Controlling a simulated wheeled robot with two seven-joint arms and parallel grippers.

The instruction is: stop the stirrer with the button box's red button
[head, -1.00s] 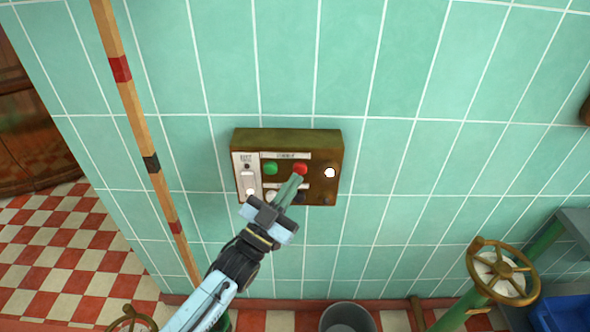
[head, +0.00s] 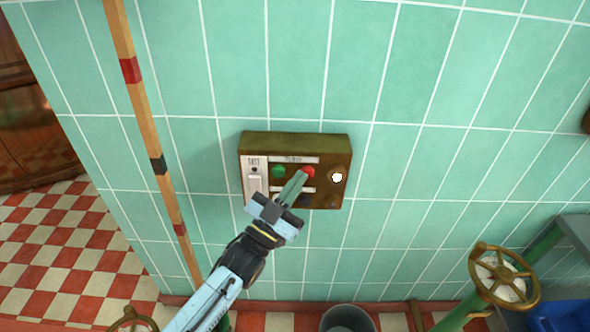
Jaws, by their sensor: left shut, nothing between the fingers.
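The brass-brown button box (head: 292,142) is fixed to the green tiled wall, in the middle of the head view. Its red button (head: 308,172) is in the upper row, right of the green button (head: 278,172). A lit white lamp (head: 337,177) glows at the box's right side. My left gripper (head: 302,176) is shut with nothing in it. Its fingertips are at the red button's lower left edge; I cannot tell whether they touch it. The gripper hides part of the lower row of the box. My right gripper and the stirrer are not in view.
A wooden pole (head: 148,135) with red and black bands stands left of the box. A brass valve wheel (head: 504,275) is at the lower right, and a grey bucket (head: 347,320) is at the bottom. The wall around the box is clear.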

